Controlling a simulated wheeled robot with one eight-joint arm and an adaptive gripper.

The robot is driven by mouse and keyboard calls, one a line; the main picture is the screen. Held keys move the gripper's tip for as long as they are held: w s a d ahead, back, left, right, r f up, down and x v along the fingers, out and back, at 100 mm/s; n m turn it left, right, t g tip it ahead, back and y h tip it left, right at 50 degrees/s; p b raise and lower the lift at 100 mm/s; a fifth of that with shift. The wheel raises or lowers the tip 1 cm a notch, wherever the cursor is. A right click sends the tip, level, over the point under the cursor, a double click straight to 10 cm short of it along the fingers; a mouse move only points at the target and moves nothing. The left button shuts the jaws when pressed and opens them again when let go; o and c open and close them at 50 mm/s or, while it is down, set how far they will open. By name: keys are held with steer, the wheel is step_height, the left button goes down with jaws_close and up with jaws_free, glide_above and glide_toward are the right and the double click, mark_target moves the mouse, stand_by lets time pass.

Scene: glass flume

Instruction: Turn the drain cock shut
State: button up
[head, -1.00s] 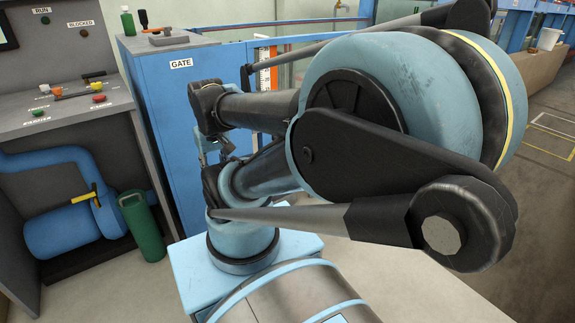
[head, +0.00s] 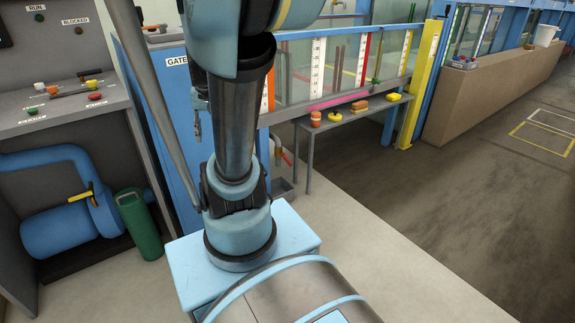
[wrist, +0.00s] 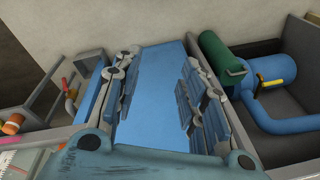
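A small cock with a red-orange lever, which looks like the drain cock (head: 286,157), sits low under the flume, just right of my arm. A grey tray (head: 283,187) is below it. In the wrist view the cock (wrist: 69,100) is at the left, its red lever angled from the orange-brown pipe; its exact setting is too small to tell. My gripper (wrist: 158,68) is open and empty, with its fingers spread in front of a blue cabinet face. The cock is left of the fingers and apart from them. In the head view my arm hides most of the gripper.
The blue GATE cabinet (head: 158,100) stands behind my arm. A grey bench (head: 345,122) with small orange and yellow items is right of it. A blue pump (head: 60,232) with a yellow-handled valve (head: 82,196) and a green cylinder (head: 139,222) are at the left. Floor at right is clear.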

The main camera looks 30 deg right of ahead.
steer(key=w+d+r+m, duration=0.1)
steer(key=w+d+m, duration=0.2)
steer(key=w+d, duration=0.35)
steer(key=m+t+y, duration=0.2)
steer(key=m, duration=1.3)
glide_above(288, 162)
steer(key=s+d, duration=0.5)
steer(key=s, duration=0.1)
step_height(288, 162, down, 34)
steer(key=x, duration=1.1)
steer(key=w+x, duration=0.1)
steer(key=x, duration=0.5)
steer(key=shift+w+a+r, duration=0.1)
steer(key=shift+a+r, duration=0.05)
steer(key=shift+a, duration=0.1)
jaws_close()
